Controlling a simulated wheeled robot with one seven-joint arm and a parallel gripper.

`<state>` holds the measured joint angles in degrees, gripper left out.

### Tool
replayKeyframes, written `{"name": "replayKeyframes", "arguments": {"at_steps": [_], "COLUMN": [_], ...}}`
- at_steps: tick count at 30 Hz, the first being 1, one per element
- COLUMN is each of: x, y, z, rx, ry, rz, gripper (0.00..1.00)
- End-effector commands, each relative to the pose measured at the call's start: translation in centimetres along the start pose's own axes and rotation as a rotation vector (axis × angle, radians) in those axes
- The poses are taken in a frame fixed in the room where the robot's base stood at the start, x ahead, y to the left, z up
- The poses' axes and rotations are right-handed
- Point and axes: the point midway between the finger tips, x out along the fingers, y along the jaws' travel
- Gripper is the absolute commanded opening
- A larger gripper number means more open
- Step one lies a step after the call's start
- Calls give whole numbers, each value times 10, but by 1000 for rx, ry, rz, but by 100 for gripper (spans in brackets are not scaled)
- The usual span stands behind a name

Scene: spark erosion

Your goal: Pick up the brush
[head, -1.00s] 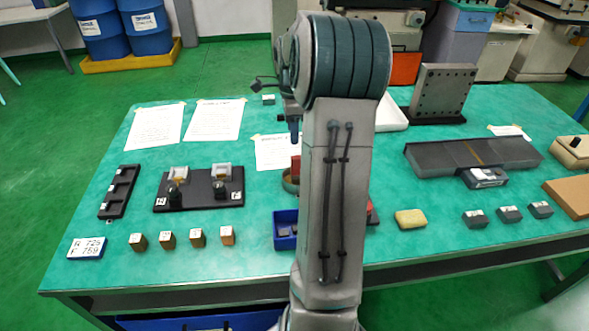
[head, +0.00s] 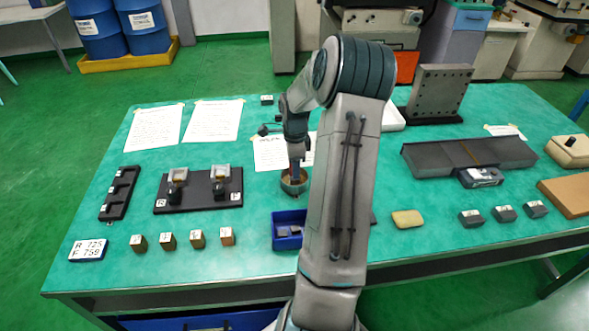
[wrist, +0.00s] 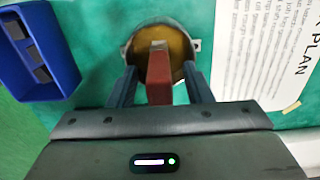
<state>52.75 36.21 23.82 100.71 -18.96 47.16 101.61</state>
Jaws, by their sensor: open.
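In the wrist view a red-brown upright piece, which looks like the handle of the brush (wrist: 159,80), stands at a round tan-bottomed pot (wrist: 183,45). My gripper (wrist: 160,84) is open, with one finger on each side of the red-brown piece. Whether either finger touches it I cannot tell. In the head view my gripper (head: 296,173) points down over the pot (head: 292,188); the brush is mostly hidden there by my gripper.
A blue bin (head: 276,231) with dark blocks stands just in front of the pot; it also shows in the wrist view (wrist: 65,77). A printed sheet (head: 268,153) lies behind the pot. A black two-post fixture (head: 198,197) and several small brass blocks are to the left.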

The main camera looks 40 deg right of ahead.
Motion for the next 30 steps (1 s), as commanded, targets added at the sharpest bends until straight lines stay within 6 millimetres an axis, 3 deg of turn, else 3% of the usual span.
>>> {"name": "replayKeyframes", "arguments": {"at_steps": [9, 14, 15, 30], "x": [7, 7, 7, -4], "y": [0, 0, 0, 0], "z": [0, 0, 0, 0], "rx": [-1, -1, -1, 0], "ry": [0, 0, 0, 1], "rz": [-2, -2, -2, -3], "gripper": [45, 4, 0, 0]}}
